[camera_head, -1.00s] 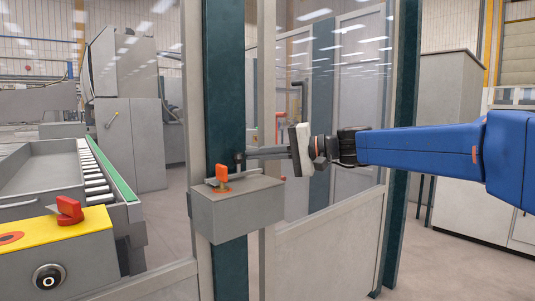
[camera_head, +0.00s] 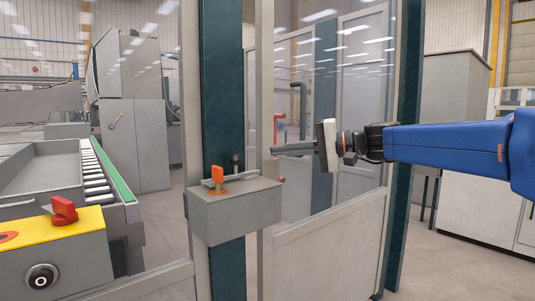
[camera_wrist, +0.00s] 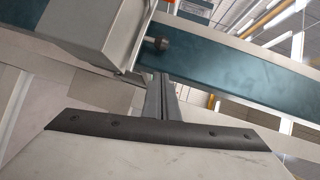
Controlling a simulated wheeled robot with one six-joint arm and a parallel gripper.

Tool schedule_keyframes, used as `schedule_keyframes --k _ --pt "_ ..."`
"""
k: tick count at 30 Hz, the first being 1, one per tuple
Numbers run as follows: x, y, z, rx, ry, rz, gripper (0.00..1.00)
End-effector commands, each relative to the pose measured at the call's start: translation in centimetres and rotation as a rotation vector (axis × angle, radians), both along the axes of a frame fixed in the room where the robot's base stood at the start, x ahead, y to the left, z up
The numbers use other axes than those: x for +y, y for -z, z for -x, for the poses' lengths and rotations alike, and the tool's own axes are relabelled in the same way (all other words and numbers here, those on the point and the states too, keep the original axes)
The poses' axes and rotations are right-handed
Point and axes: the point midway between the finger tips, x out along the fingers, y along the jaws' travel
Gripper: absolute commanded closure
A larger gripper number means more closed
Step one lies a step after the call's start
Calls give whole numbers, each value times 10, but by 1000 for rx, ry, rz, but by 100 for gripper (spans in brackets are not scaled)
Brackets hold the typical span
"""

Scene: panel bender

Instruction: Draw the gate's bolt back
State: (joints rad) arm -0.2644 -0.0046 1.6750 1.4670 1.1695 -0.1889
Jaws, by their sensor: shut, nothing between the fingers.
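The gate (camera_head: 325,245) is a pale framed panel with a clear upper window, right of a dark green post (camera_head: 222,110). A grey box (camera_head: 235,212) with an orange switch (camera_head: 217,175) is mounted at the post. A short stem with a dark knob (camera_head: 236,159), apparently the bolt's handle, stands behind the box; the knob also shows in the wrist view (camera_wrist: 157,43). How far the bolt is drawn cannot be told. My gripper (camera_head: 274,150) is shut and empty, pointing left, apart from the knob and to its right. In the wrist view its fingers (camera_wrist: 159,78) lie together below the knob.
A yellow-topped console (camera_head: 85,222) with a red rotary switch (camera_head: 64,210) stands at the lower left, beside a conveyor with a green edge (camera_head: 115,175). A grey cabinet (camera_head: 450,110) stands at the right. Open floor shows beyond the gate.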

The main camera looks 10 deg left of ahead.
Motion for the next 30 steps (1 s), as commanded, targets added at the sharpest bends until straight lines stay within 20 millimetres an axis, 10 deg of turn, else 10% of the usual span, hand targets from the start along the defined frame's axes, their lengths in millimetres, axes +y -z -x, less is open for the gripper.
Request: schedule_keyframes --k 10,30 --pt "-49 -6 5 1 3 1 100" --pt "-65 7 20 0 15 55 100"
